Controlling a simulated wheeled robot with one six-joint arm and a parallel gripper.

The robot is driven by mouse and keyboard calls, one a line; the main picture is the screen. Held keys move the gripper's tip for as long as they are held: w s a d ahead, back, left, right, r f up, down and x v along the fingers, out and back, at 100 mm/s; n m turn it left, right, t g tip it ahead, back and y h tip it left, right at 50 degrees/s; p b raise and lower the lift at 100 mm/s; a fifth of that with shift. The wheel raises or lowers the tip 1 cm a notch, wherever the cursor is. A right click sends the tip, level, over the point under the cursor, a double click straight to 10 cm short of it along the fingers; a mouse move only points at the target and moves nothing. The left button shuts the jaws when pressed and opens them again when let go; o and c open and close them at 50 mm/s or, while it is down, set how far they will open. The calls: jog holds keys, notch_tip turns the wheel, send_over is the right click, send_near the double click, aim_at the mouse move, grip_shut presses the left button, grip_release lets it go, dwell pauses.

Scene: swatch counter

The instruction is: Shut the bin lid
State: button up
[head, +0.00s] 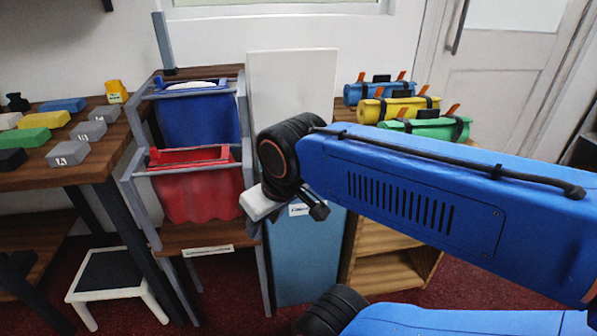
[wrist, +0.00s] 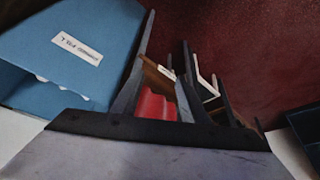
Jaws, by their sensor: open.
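The blue bin (head: 305,262) stands on the floor in the middle, with a white label on its front. Its white lid (head: 292,90) stands upright behind it, open. In the wrist view the bin (wrist: 105,35) shows at the upper left, its label tilted. My gripper (wrist: 168,35) is open and empty in the wrist view, with its dark fingers apart. In the head view my wrist hangs in front of the lid and above the bin, hiding the bin's top and most of the gripper. I see no contact with the lid.
A grey rack close left of the bin holds a red tub (head: 195,190) and a blue tub (head: 200,120). A wooden shelf (head: 385,270) with colored rolls stands right. A table (head: 60,172) with blocks and a white stool (head: 110,280) are further left.

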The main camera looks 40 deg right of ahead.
jog(key=c, duration=0.5)
jog(key=shift+w+r, duration=0.2)
grip_shut()
jog(key=w+d+r+m+t+h, duration=0.1)
jog(key=w+d+r+m, duration=0.1)
jog(key=w+d+r, duration=0.75)
jog(key=w+d+r+m+h, duration=0.15)
jog(key=w+d+r, duration=0.45)
jog(key=w+r, duration=0.65)
jog(key=w+d+r+m, duration=0.1)
jog(key=w+d+r, duration=0.25)
jog(key=d, duration=0.35)
jog(key=w+d+r+m+h, duration=0.1)
jog(key=w+d+r, duration=0.25)
jog(key=d, duration=0.45)
jog(key=w+d+r+m, duration=0.1)
jog(key=w+d+r, duration=0.2)
jog(key=d+r, duration=0.3)
jog(key=s+d+x, duration=0.1)
jog(key=x, duration=1.1)
jog(key=shift+s+a+f, duration=0.1)
jog(key=shift+s+a, duration=0.4)
jog(key=shift+s, duration=0.35)
jog(key=shift+s+a+f, duration=0.1)
jog(key=shift+s+a, duration=0.4)
jog(key=shift+s, duration=0.3)
